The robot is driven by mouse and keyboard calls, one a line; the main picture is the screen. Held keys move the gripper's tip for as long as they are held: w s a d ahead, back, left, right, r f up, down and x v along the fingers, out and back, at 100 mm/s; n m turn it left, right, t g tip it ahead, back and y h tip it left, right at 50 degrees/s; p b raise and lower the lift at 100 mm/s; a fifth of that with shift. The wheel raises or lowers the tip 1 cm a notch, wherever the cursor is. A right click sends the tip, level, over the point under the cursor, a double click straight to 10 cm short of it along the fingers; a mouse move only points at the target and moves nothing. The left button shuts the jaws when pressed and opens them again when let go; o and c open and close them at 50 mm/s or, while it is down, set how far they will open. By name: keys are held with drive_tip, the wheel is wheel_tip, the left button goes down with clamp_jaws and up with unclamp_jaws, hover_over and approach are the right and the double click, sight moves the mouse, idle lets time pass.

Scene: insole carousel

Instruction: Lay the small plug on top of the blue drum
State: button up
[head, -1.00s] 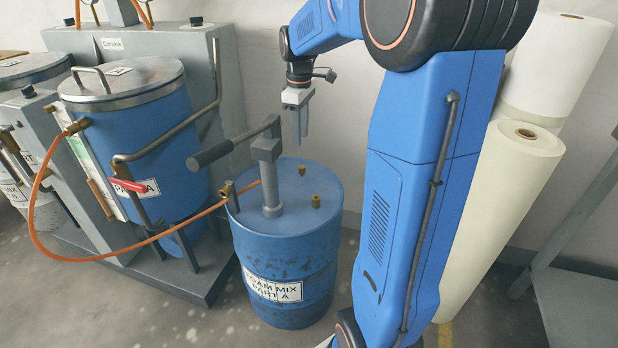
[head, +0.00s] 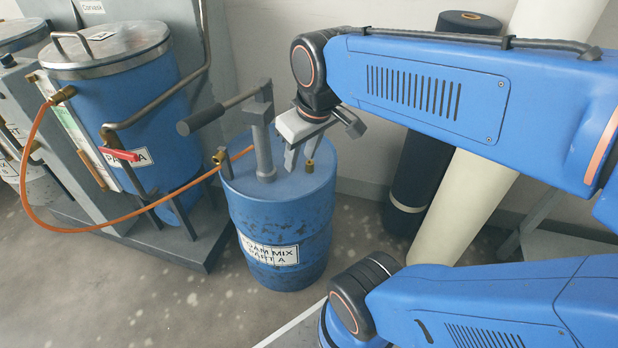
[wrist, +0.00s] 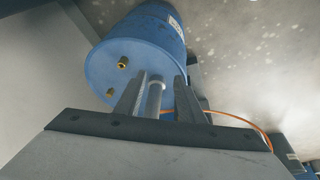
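The blue drum (head: 285,215) stands upright on the floor in the head view, its label reading FOAM MIX PART A. Its top also shows in the wrist view (wrist: 105,75). One small brass plug-like piece (head: 310,166) stands on the drum top near its right side. The wrist view shows two such brass pieces, one (wrist: 123,62) larger in view than the other (wrist: 110,92); I cannot tell which is the small plug. My gripper (head: 299,157) is over the drum top, its fingers apart. In the wrist view nothing shows held between the fingers (wrist: 160,80).
A grey pump (head: 263,135) with a long handle (head: 205,115) rises from the drum close left of my gripper. An orange hose (head: 110,230) runs to the blue tank (head: 125,115) at left. Dark (head: 425,165) and cream (head: 470,200) rolls stand at right.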

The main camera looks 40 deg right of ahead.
drive_tip(key=shift+m+t, duration=0.5)
drive_tip(key=shift+m, duration=0.2)
drive_tip(key=s+f, duration=0.1)
drive_tip(key=s+a, duration=0.1)
drive_tip(key=s, duration=0.1)
drive_tip(key=s+f, duration=0.1)
drive_tip(key=s, duration=0.1)
drive_tip(key=shift+a+f, duration=0.2)
drive_tip(key=shift+f, duration=0.1)
